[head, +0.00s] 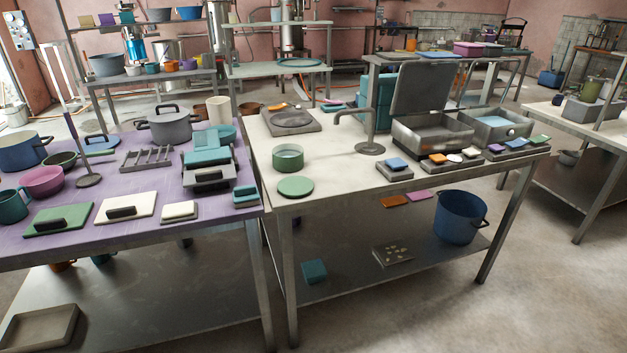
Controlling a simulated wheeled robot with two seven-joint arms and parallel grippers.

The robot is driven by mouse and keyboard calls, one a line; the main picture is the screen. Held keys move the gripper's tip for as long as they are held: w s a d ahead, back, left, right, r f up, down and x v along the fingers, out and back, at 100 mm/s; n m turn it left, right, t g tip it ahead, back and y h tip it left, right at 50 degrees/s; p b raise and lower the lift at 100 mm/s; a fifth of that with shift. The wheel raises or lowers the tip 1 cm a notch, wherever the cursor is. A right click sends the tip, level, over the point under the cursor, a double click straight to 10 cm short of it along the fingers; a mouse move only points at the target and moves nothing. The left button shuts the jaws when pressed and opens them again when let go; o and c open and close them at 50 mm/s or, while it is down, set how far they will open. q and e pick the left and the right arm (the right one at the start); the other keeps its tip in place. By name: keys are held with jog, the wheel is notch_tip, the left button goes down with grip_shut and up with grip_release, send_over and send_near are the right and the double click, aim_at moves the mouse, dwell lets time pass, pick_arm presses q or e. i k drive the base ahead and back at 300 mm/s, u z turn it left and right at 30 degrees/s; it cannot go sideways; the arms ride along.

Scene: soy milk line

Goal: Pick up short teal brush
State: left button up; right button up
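A small teal block-shaped piece (245,195) lies at the front right corner of the purple-topped table (150,236). It may be the short teal brush, but no bristles can be made out at this size. Just behind it stands a grey and teal box-like appliance (210,176). Neither of my grippers shows in the head view.
The purple table also holds a cream block (180,209), a green board (58,220), a white board (125,207) and several pots. The adjoining pale table carries a tap (369,130), a green round lid (295,186) and an open metal box (432,130). Floor is open at right.

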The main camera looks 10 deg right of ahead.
aim_at(248, 195)
jog(key=z, duration=0.1)
jog(key=i, duration=1.05)
jog(key=u, duration=0.4)
